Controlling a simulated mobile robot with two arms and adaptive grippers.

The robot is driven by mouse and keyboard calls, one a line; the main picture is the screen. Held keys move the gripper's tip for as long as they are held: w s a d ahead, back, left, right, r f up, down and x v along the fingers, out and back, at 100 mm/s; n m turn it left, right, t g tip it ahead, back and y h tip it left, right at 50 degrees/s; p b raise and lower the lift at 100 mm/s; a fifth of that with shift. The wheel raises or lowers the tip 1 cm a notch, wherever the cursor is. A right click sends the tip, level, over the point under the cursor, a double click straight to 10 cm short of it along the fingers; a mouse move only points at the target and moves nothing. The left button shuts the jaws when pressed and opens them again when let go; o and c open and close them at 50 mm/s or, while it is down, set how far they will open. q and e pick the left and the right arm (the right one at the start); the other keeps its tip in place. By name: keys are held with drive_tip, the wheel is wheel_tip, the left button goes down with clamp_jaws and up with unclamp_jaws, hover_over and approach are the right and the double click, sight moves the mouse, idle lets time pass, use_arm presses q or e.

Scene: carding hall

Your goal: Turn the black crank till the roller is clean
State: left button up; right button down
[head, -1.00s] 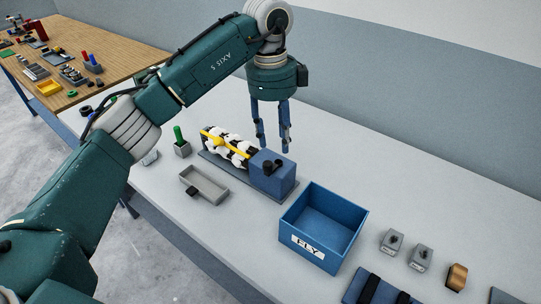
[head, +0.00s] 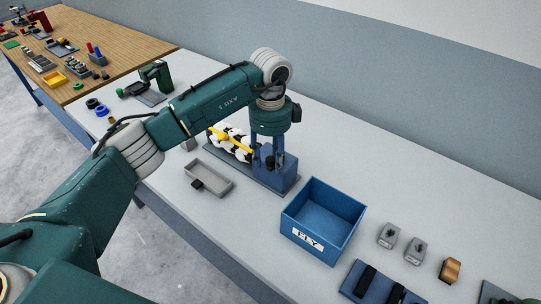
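The roller (head: 240,153) is dark with white fluff over much of it, and a yellow bar lies along it. It sits on a grey base with a blue block (head: 285,180) at its right end. The small black crank (head: 270,162) is on this block. My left gripper (head: 268,158) points down over the block. Its two blue fingers look apart, one on either side of the crank; whether they touch it cannot be told. My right gripper is out of view.
A blue bin (head: 297,214) labelled FLY stands right of the roller. A grey tray (head: 222,187) with a black-handled tool lies in front. Small grey blocks (head: 388,235) stand further right. A wooden table (head: 112,44) with parts is at the back left.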

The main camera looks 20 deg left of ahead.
use_arm(q)
drive_tip(key=c, duration=0.9)
clamp_jaws()
